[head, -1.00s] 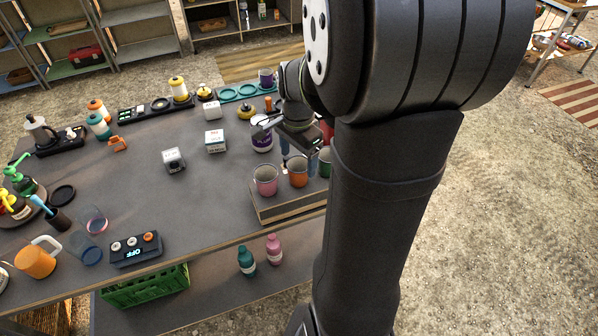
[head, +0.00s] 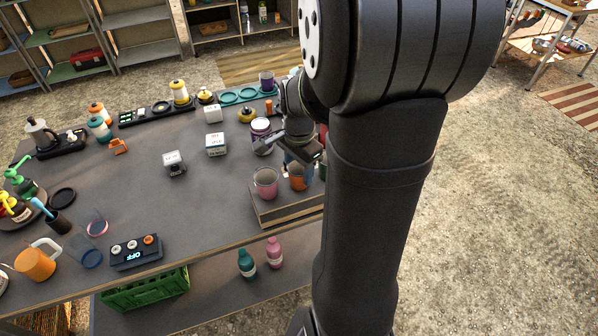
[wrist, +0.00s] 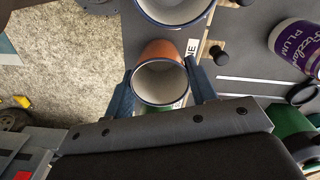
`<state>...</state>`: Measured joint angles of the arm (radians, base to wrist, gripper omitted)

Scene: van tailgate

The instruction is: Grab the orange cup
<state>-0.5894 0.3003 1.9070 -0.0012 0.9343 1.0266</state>
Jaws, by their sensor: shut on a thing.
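The orange cup (head: 299,183) stands upright on a low wooden box (head: 268,214) at the right of the table, partly hidden by my arm. In the wrist view the orange cup (wrist: 165,50) shows its cream inside and dark rim, between the two fingers of my gripper (wrist: 162,88). My gripper (head: 297,160) is shut on it, one finger on each side. A pink cup (head: 265,182) stands just left of it in the head view.
A purple-labelled jar (wrist: 297,47) stands close to the right in the wrist view. Another cup (wrist: 176,8) is just beyond the orange one. A green cup is mostly hidden behind my arm. White boxes (head: 216,144) stand on the table to the left.

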